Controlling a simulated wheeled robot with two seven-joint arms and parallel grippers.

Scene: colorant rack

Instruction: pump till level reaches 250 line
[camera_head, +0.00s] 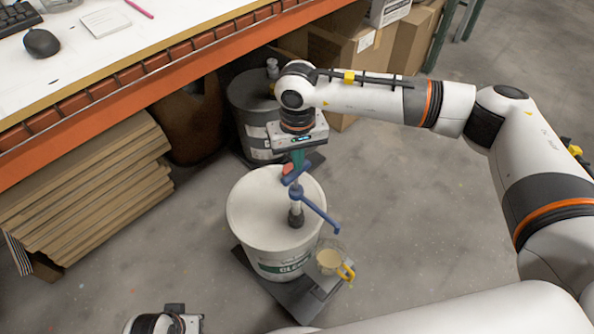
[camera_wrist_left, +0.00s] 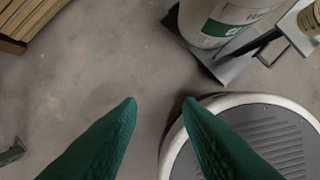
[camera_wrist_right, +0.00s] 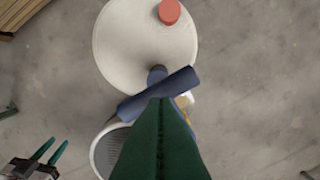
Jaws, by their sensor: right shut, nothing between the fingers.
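A clear measuring jug (camera_head: 328,262) with a yellow handle sits on a small stand below the spout. Something pale yellow shows in it; its level against the 250 line cannot be read. My right gripper (camera_head: 297,160) is shut at the pump's top, pointing down; contact is unclear. My left gripper (camera_wrist_left: 160,102) is open and empty above the floor.
A grey drum (camera_head: 255,115) stands behind the bucket, near the orange-edged workbench (camera_head: 150,85). Stacked cardboard (camera_head: 80,190) lies at the left, and boxes (camera_head: 350,55) stand at the back. The floor right of the jug is clear.

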